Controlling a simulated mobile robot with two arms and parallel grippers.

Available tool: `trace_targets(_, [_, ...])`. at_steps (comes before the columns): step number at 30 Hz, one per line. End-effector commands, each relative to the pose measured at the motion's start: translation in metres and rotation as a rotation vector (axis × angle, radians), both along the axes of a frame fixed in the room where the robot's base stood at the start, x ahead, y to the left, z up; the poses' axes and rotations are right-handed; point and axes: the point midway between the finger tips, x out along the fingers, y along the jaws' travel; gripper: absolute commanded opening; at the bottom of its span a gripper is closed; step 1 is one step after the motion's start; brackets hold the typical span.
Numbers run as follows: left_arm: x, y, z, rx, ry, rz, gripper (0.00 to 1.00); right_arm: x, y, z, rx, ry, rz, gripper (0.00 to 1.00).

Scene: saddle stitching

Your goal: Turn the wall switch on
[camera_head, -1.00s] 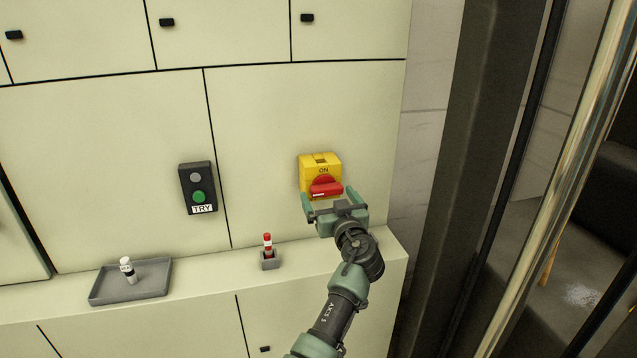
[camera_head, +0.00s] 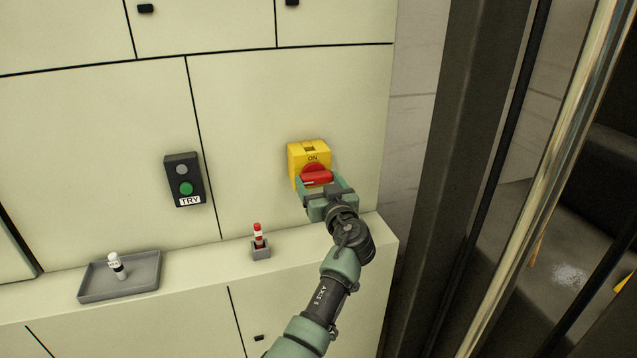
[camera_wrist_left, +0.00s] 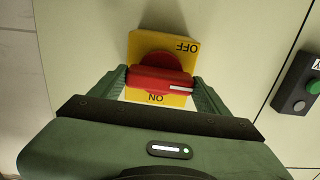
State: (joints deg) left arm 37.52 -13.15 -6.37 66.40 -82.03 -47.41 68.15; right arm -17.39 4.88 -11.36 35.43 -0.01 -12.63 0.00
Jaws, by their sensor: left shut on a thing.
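The wall switch is a yellow box (camera_head: 298,155) with a red rotary handle (camera_head: 316,178), mounted on the pale panel wall. "ON" shows at its top in the head view. The left wrist view shows the yellow plate (camera_wrist_left: 188,60) upside down, with "OFF" and "ON" on it. The red handle (camera_wrist_left: 158,83) lies crosswise there, close to level. My left gripper (camera_head: 320,183) is at the switch with its fingers on either side of the handle, shut on it. The gripper also shows in the left wrist view (camera_wrist_left: 160,88). My right gripper is not in view.
A black box with a green button and a "TRY" label (camera_head: 190,201) is on the wall to the left. On the ledge are a grey tray (camera_head: 140,284) with a white bottle (camera_head: 116,266), and a red-capped vial (camera_head: 258,236) in a small holder. A dark pillar (camera_head: 440,150) stands at right.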

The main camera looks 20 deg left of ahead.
Motion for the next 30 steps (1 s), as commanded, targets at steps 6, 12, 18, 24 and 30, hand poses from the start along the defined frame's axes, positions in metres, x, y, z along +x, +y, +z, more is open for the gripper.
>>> trace_targets(6, [0.0, 0.0, -0.002, 0.068, 0.042, -0.001, 0.36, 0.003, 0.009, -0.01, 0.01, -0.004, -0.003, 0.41])
trace_targets(12, [0.0, 0.001, -0.002, 0.191, 0.125, 0.0, 0.36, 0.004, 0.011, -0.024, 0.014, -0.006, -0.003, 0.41])
trace_targets(18, [0.0, 0.0, -0.001, 0.347, 0.23, 0.0, 0.36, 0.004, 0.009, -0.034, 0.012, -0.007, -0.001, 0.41])
trace_targets(24, [0.001, 0.0, 0.001, 0.504, 0.336, 0.0, 0.36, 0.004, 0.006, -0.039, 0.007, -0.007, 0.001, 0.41])
trace_targets(30, [0.0, 0.001, 0.002, 0.662, 0.444, 0.002, 0.36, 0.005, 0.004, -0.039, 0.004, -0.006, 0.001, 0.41])
